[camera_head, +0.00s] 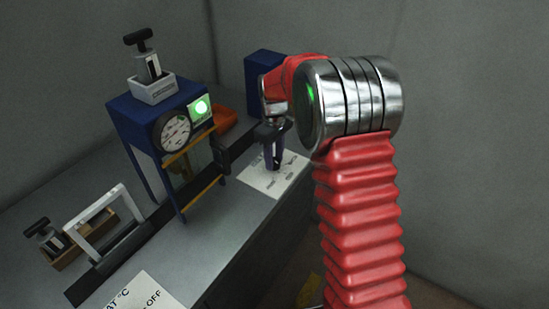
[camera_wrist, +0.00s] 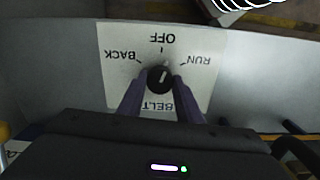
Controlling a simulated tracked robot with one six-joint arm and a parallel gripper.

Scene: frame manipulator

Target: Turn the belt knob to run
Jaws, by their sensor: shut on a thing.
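The belt knob (camera_wrist: 160,80) is a small round black knob with a pale mark. It sits on a white panel (camera_wrist: 207,50) that reads BACK, OFF, RUN and BELT, upside down in the wrist view. The mark points roughly toward OFF, leaning slightly to the RUN side. My gripper (camera_wrist: 159,82) has its two purple fingers on either side of the knob and is shut on it. In the head view my gripper (camera_head: 273,165) points down over the white panel (camera_head: 262,183), and the knob is mostly hidden there by the fingers.
A white arch handle (camera_head: 97,215) stands at the lower left. A blue box (camera_head: 262,75) is behind my arm.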

